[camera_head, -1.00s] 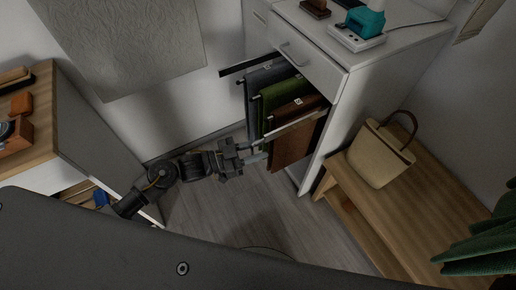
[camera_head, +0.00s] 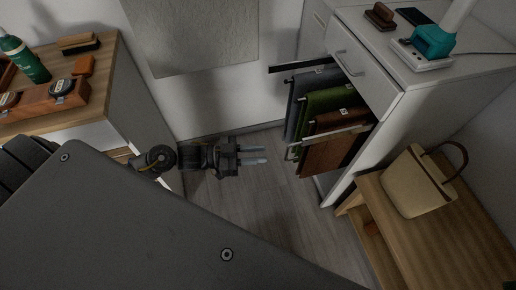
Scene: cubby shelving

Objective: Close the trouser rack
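The trouser rack (camera_head: 349,132) is pulled out of the white cabinet (camera_head: 392,128), below its drawer. Dark grey, green (camera_head: 318,103) and brown (camera_head: 330,152) trousers hang on it. A dark rail (camera_head: 298,66) and a light front rail stick out to the left of the cabinet. My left gripper (camera_head: 266,155) is left of the rack, over the floor, with a visible gap to it. Its two fingers point right at the rack and stand slightly apart, with nothing between them. My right gripper is not in view.
A wooden bench (camera_head: 440,237) with a beige handbag (camera_head: 415,183) stands right of the cabinet. A wooden-topped unit (camera_head: 98,92) holding a green bottle (camera_head: 24,58) stands at the left. The grey floor (camera_head: 270,190) between them is clear.

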